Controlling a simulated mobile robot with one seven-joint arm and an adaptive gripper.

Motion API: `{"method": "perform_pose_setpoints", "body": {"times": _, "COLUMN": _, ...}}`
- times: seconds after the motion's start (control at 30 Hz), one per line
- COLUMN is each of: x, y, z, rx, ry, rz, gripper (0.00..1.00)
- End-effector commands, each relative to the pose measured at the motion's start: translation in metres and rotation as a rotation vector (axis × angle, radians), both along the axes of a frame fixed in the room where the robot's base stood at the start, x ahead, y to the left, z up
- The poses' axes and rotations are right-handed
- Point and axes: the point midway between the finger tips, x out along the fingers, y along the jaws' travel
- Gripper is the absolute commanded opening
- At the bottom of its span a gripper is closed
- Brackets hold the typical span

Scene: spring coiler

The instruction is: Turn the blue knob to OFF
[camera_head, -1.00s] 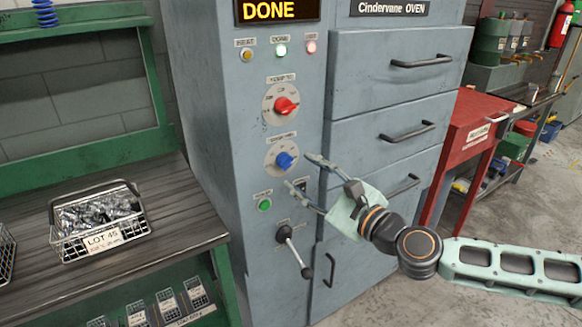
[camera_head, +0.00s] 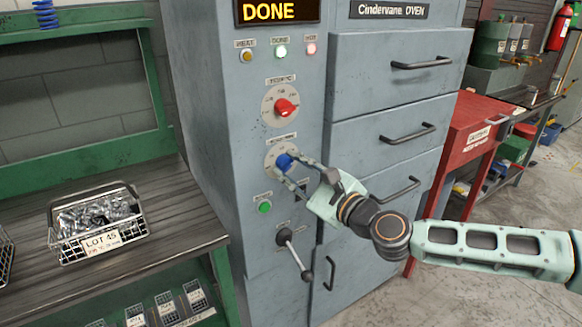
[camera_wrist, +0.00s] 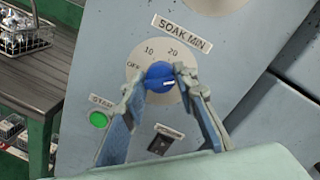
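The blue knob (camera_head: 284,161) sits on the lower dial of the grey oven's control panel. In the wrist view the blue knob (camera_wrist: 159,76) is on a round plate marked OFF, 10 and 20 under a SOAK MIN label. OFF is at the plate's left, and the knob's white mark points to the right, away from OFF. My gripper (camera_head: 287,164) has one finger on each side of the knob and appears shut on it. The gripper (camera_wrist: 160,78) in the wrist view hides part of the plate's right side.
A red knob (camera_head: 286,107) is above the blue one. A green button (camera_head: 265,207), a dark switch (camera_wrist: 165,139) and a lever (camera_head: 295,253) are below. A workbench with a wire basket (camera_head: 97,228) stands left; oven drawers (camera_head: 395,80) are right.

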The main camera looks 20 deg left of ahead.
Motion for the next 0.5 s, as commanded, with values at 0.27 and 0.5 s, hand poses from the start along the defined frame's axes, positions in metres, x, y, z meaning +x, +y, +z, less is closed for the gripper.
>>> {"method": "perform_pose_setpoints", "body": {"times": 0.27, "x": 0.0001, "y": -0.0002, "z": 0.0002, "rx": -0.001, "ry": -0.002, "rz": 0.000, "gripper": 0.03}}
{"method": "perform_pose_setpoints", "body": {"times": 0.5, "x": 0.0002, "y": -0.0003, "z": 0.0010, "rx": -0.035, "ry": -0.041, "rz": 0.000, "gripper": 0.03}}
